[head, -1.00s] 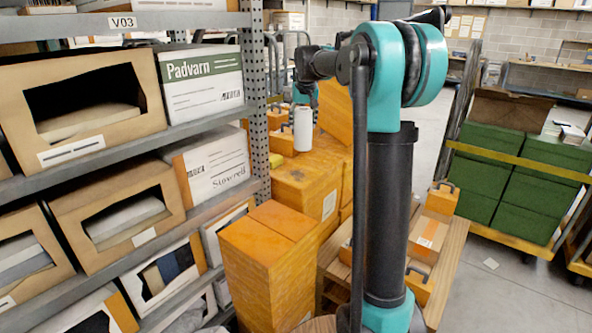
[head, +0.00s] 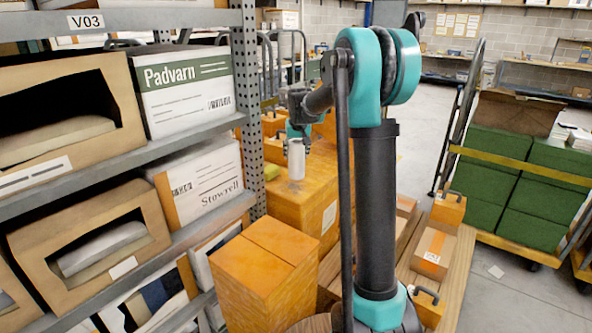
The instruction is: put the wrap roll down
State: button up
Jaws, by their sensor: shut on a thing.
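The wrap roll (head: 296,160) is a white upright cylinder in the head view, left of my arm's column. My gripper (head: 297,138) is at its top end, partly hidden by my own arm links, and is shut on the roll. The roll's lower end overlaps the top of an orange wooden-looking box (head: 305,200) in the picture. I cannot tell whether it touches the box or hangs just above it.
A metal shelf rack (head: 190,133) with cartons fills the left side. A wooden pallet (head: 455,275) with small cartons lies right of my column. Green crates (head: 560,165) on a cart stand further right.

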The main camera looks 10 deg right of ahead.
aim_at(298, 148)
notch_tip(298, 148, down, 7)
dwell(0.5)
jog(key=o, duration=1.1)
jog(key=shift+f, duration=0.1)
jog(key=v, duration=1.2)
jog(key=shift+s, duration=0.1)
jog(key=s+d+f, duration=0.1)
jog(key=s+f, duration=0.5)
jog(key=s, duration=0.6)
jog(key=s+d+f, duration=0.1)
jog(key=s+f, duration=0.5)
jog(key=s, duration=0.6)
jog(key=s+d+f, duration=0.2)
jog(key=s+f, duration=0.4)
jog(key=s, duration=0.7)
